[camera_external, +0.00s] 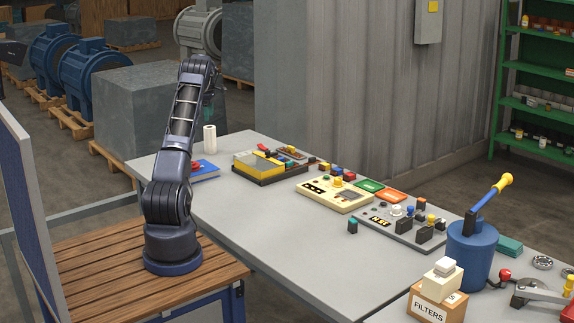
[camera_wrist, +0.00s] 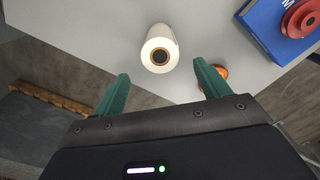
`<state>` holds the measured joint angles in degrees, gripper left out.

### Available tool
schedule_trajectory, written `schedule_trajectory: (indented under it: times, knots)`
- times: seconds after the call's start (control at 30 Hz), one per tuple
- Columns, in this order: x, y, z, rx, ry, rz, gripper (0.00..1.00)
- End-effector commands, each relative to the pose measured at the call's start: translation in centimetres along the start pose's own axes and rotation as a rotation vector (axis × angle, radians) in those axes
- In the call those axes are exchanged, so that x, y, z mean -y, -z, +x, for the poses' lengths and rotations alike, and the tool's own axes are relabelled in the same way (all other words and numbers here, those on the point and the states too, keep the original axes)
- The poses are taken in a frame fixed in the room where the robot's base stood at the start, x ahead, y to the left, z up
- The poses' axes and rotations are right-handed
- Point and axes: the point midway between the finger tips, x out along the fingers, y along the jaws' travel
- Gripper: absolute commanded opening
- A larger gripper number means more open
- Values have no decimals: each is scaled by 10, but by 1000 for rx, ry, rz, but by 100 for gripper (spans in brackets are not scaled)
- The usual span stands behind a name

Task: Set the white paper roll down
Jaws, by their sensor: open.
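The white paper roll (camera_external: 210,139) stands upright on the grey table (camera_external: 255,220), near its far left corner. In the wrist view the roll (camera_wrist: 162,40) is seen from above, with a dark hole in its brown core. My gripper (camera_wrist: 163,85) has its two green fingers spread wide, with nothing between them. The roll lies beyond the fingertips and apart from them. In the external view my gripper (camera_external: 208,97) is partly hidden behind my arm, above the roll.
A small orange item (camera_wrist: 222,72) is partly hidden by the right finger. The table edge is close to the roll. A yellow-and-black tray (camera_external: 270,167) stands further right.

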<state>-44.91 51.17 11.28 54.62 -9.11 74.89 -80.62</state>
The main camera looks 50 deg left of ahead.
Motion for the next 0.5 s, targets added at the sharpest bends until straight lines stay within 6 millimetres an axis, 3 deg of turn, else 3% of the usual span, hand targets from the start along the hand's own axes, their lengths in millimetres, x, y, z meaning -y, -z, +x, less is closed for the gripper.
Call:
schedule_trajectory:
  times: [0.27,0.37,0.5]
  knots:
    - [5,-11,-11,2,-6,27,75]
    - [16,-32,-34,6,-20,85,75]
    - [45,-74,-75,12,-44,212,75]
